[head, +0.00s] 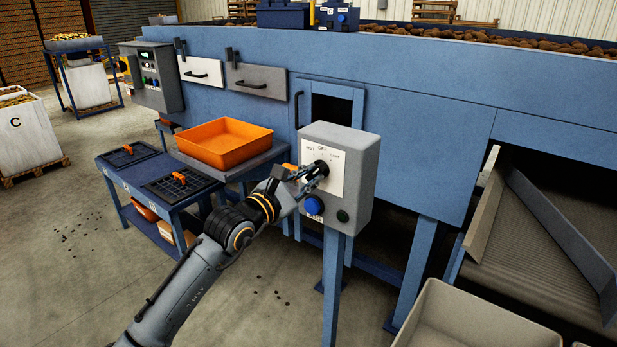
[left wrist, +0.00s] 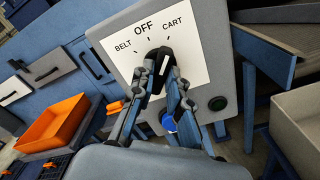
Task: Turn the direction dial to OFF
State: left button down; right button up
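The direction dial (left wrist: 164,59) is a black knob with a white line, on a white plate marked BELT, OFF and CART. My left gripper (head: 316,171) is at the dial on the grey control box (head: 356,177). In the left wrist view the fingertips (left wrist: 164,76) lie on either side of the knob and appear closed on it. The fingers hide the knob's lower part. In the head view the gripper mostly covers the dial. My right gripper is not in view.
A blue button (head: 314,205) and a dark green button (head: 342,216) sit below the dial. An orange bin (head: 224,142) stands on a stand left of the box. A beige crate (head: 470,310) stands at lower right. The blue grader (head: 430,110) is behind.

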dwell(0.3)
pick_arm(q)
jog(key=shift+n, duration=1.8)
jog(key=shift+r+n+p, duration=0.15)
jog(key=shift+n+p, duration=0.65)
jog(key=shift+n, duration=0.3)
jog(key=shift+n+p, duration=0.75)
jog(key=shift+n, duration=0.25)
jog(key=c, duration=1.3)
grip_release()
